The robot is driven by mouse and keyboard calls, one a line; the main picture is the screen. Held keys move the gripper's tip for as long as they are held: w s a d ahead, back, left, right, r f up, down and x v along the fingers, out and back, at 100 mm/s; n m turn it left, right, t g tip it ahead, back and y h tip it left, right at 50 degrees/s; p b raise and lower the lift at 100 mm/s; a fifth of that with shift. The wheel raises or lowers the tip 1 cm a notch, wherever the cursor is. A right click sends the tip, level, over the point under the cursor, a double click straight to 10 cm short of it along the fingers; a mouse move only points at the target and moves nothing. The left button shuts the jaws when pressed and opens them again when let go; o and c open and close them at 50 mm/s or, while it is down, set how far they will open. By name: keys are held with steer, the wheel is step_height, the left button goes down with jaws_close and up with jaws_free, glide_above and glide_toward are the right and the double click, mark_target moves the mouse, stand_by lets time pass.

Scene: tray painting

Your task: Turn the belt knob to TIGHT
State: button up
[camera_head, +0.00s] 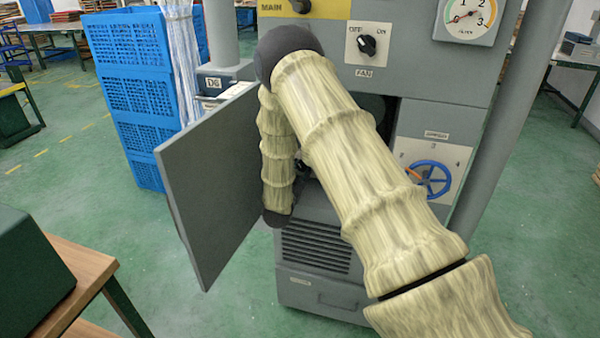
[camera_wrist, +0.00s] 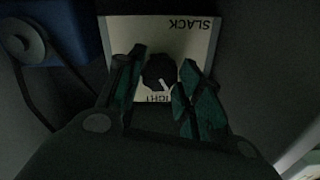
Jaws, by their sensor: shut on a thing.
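In the wrist view, the black belt knob (camera_wrist: 158,72) sits on a pale label plate (camera_wrist: 118,33). The plate's lettering is upside down, with SLACK at the top and a partly hidden word ending in IGHT below the knob. A white pointer mark on the knob points down and slightly right, towards that lower word. My gripper (camera_wrist: 163,58) is shut on the knob, one dark green finger on each side. The right finger covers part of the lower word. In the head view, my arm and the machine hide the gripper and the knob.
The grey machine's open door (camera_head: 208,185) stands left of my arm. A blue handwheel (camera_head: 430,178) and a fan switch (camera_head: 368,45) are on its front. In the wrist view, a pulley (camera_wrist: 24,40) with a belt lies close on the left.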

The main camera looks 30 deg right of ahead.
steer(key=m+b, duration=0.2)
steer(key=m, duration=0.1)
steer(key=shift+f+b, duration=0.15)
steer(key=shift+b, duration=0.25)
steer(key=shift+m+b, duration=0.9)
steer(key=shift+m, duration=0.4)
steer(key=o, duration=1)
steer(key=shift+o, duration=0.2)
steer(key=shift+a, duration=0.1)
steer(key=v, duration=1.2)
